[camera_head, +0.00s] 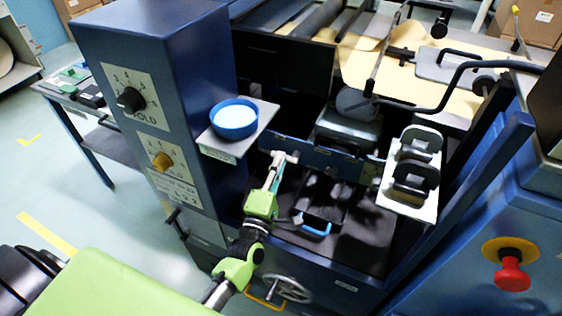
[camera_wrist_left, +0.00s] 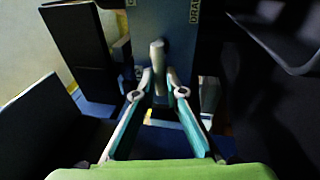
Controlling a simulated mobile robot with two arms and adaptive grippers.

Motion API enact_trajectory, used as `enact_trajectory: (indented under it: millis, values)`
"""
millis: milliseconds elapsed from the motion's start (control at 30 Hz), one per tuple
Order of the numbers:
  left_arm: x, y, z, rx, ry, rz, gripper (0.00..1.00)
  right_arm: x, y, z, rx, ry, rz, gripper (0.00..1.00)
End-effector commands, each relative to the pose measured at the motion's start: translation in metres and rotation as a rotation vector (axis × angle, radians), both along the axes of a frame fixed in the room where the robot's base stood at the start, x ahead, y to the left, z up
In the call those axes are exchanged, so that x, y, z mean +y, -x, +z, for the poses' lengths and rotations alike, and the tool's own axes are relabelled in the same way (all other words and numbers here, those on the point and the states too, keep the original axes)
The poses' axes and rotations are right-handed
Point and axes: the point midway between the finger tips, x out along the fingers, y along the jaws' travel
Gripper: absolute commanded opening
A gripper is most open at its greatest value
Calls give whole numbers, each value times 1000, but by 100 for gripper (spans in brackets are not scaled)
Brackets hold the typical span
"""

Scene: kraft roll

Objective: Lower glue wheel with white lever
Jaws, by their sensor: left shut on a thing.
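The white lever (camera_head: 292,156) sticks out at the left end of a dark blue bar in the machine's open bay. My left gripper (camera_head: 277,168) reaches in from below and is shut on the lever. In the left wrist view the lever (camera_wrist_left: 157,55) looks pale grey and upright, with its lower end between the two fingertips (camera_wrist_left: 158,82). A grey round disc (camera_head: 355,102), which looks like the glue wheel, sits behind the bar, just above a grey block (camera_head: 348,128). Whether disc and block touch is unclear. My right gripper is not in view.
A blue round dish (camera_head: 234,119) stands on a small shelf left of the lever. A white plate with black handles (camera_head: 412,172) is to the right. A blue-handled dark tray (camera_head: 315,215) lies below the bar. A red stop button (camera_head: 512,274) is at the lower right.

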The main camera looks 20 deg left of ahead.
Motion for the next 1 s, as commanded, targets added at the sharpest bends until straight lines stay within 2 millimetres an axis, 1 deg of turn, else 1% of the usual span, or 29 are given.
enact_trajectory:
  millis: [100, 200, 500, 700, 1000]
  values:
    - [-2, 0, -4, 6, 113, -1, 0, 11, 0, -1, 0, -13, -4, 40]
    - [-3, 0, -7, 9, 204, -1, 0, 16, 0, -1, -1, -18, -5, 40]
    - [-6, 1, -14, 18, 428, -1, 0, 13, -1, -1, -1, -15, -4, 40]
    - [-8, 1, -16, 21, 521, 0, 0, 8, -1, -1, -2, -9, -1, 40]
    - [-9, 1, -17, 23, 579, -1, 0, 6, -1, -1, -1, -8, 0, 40]
